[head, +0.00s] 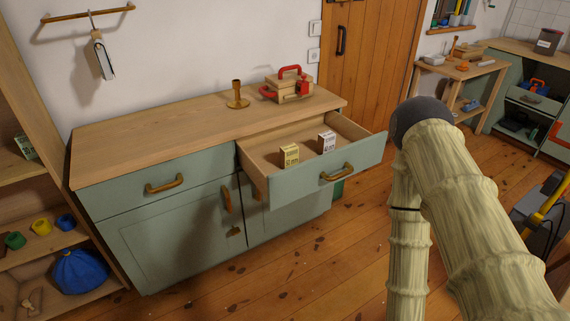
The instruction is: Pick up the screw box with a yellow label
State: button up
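A small screw box with a yellow label (289,155) stands in the open drawer (258,153) of the green cabinet, near the drawer's front left. A second small box with a whitish label (326,142) stands to its right in the same drawer, apart from it. My arm shows at the right as pale, ridged links meeting at a dark joint. My gripper is not in view.
The cabinet's wooden top (170,130) carries a brass-coloured candlestick (237,95) and a wooden toolbox with a red handle (290,86). The drawer front (325,172) juts out over the floor. A shelf (75,240) stands at left. Floor before the cabinet is clear.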

aim_at(290, 154)
jog(key=u, duration=2.15)
jog(key=i, duration=1.35)
jog(key=z, duration=1.75)
